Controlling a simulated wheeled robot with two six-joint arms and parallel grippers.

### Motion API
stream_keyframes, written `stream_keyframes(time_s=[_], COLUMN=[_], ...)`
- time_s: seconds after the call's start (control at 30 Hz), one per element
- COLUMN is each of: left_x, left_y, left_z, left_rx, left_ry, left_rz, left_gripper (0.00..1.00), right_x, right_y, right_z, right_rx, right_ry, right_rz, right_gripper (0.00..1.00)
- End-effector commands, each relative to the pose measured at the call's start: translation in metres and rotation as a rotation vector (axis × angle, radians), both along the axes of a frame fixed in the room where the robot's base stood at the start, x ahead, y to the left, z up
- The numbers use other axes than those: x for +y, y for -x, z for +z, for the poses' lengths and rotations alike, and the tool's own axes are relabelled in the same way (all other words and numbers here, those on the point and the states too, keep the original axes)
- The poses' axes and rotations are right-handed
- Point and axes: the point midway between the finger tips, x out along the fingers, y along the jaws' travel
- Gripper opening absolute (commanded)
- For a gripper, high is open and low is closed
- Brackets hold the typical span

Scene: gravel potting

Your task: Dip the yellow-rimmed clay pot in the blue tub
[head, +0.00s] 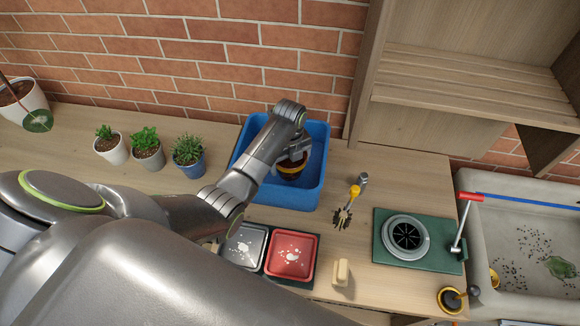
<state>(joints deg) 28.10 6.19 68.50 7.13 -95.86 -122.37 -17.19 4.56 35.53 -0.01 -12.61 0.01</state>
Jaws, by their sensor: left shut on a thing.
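The blue tub (318,131) stands at the back of the wooden counter against the brick wall. My left arm reaches over its left and middle part. My left gripper (297,154) points down inside the tub's outline and is shut on the yellow-rimmed clay pot (291,171). The pot is dark brown with a yellowish rim. The gripper partly covers it. I cannot tell whether it touches the tub's bottom or how deep any water is. My right gripper is not in view.
Small potted plants (188,155) stand left of the tub. A grey tray and a red tray (291,254) lie in front. A yellow-handled tool (354,192), a green board with a round device (405,235) and a stone sink (535,245) are to the right.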

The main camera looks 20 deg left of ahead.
Motion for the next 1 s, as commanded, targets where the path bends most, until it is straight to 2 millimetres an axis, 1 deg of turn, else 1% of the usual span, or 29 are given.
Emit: stream_keyframes(time_s=[0.03, 0.6, 0.67, 0.93, 1.0], left_x=[0.000, 0.000, 0.000, 0.000, 0.000], left_y=[0.000, 0.000, -0.001, -0.001, -0.001], left_z=[0.008, 0.048, 0.050, 0.071, 0.075], left_rx=[-0.001, -0.001, -0.003, -0.004, -0.004], left_ry=[0.000, 0.000, 0.000, 0.000, 0.000], left_rz=[0.000, 0.000, -0.001, 0.000, 0.000], left_gripper=[0.54, 0.54, 0.54, 0.54, 0.54], right_x=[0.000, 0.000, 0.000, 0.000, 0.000], right_y=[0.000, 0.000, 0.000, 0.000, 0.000], right_z=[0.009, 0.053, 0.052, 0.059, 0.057], right_rx=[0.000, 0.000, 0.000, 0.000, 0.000], right_ry=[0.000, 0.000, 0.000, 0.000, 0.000], right_rz=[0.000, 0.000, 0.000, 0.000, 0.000], right_gripper=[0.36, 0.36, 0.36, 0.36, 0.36])
